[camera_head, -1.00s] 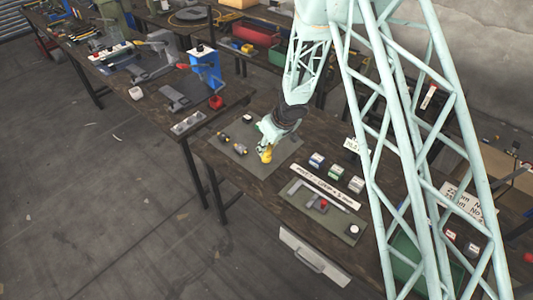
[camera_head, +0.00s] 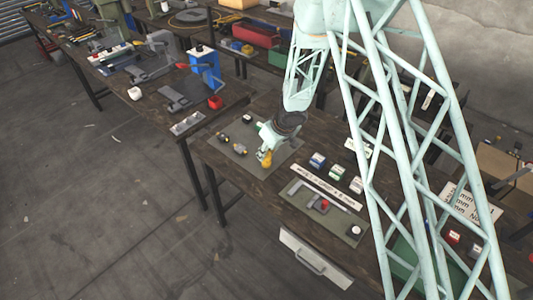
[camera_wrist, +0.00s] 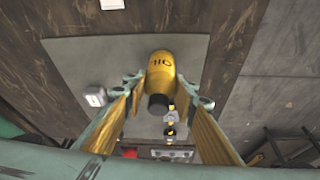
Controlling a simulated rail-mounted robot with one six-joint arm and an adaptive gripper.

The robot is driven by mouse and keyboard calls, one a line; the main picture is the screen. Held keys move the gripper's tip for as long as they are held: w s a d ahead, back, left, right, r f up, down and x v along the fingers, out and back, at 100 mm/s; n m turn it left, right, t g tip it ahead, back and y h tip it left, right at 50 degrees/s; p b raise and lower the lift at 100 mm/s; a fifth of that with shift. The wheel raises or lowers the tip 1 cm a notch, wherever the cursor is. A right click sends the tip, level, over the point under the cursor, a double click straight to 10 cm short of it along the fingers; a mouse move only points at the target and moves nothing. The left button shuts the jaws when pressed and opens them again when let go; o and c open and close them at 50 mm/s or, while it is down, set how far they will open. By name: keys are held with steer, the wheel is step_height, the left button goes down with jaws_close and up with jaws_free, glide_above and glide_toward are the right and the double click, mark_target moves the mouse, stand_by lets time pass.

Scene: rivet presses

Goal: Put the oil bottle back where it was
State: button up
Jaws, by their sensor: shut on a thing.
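The yellow oil bottle (camera_wrist: 161,75), with a dark cap and dark lettering, is between the fingers of my gripper (camera_wrist: 163,88) in the wrist view. My gripper is shut on it. In the head view the bottle (camera_head: 266,158) hangs under my gripper (camera_head: 267,150), over the right part of the grey mat (camera_head: 248,163). The mat also shows in the wrist view (camera_wrist: 80,55). I cannot tell whether the bottle touches the mat. Part of the bottle is hidden by my gripper in the head view.
Small dark and yellow parts (camera_head: 238,149) lie on the mat's left side. Several small boxes (camera_head: 337,172) and a labelled strip (camera_head: 326,187) are to the right. A second board (camera_head: 345,228) with a tool is nearer the front. A blue press (camera_head: 205,70) stands on the far table.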

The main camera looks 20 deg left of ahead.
steer(key=o, duration=1)
steer(key=shift+c, duration=0.2)
steer(key=p+v, duration=0.4)
steer(key=v, duration=0.8)
steer(key=shift+r, duration=0.2)
